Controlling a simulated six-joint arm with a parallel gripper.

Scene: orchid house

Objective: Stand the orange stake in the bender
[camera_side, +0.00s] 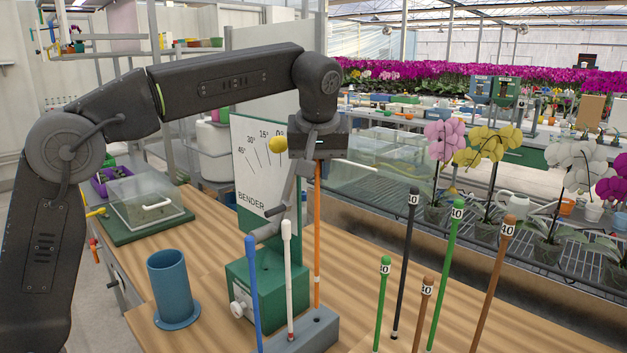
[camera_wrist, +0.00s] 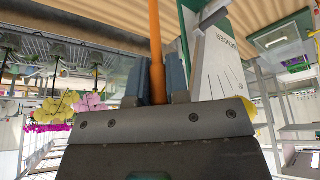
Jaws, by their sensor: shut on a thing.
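The orange stake (camera_side: 317,235) stands about upright in the side view, hanging down from my gripper (camera_side: 318,158). Its lower end is at the grey block (camera_side: 318,335); I cannot tell whether it sits in a hole or hovers just above. In the wrist view the stake (camera_wrist: 155,35) runs between the two fingers of my gripper (camera_wrist: 159,80), which are shut on it. The board (camera_wrist: 222,70) also shows in the wrist view.
A white stake (camera_side: 288,270) and a blue stake (camera_side: 253,290) stand close left of the orange one. Black (camera_side: 405,260), green (camera_side: 443,275) and brown (camera_side: 490,280) stakes stand to the right. A blue cup (camera_side: 171,285) and a clear-lidded box (camera_side: 147,205) are at left.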

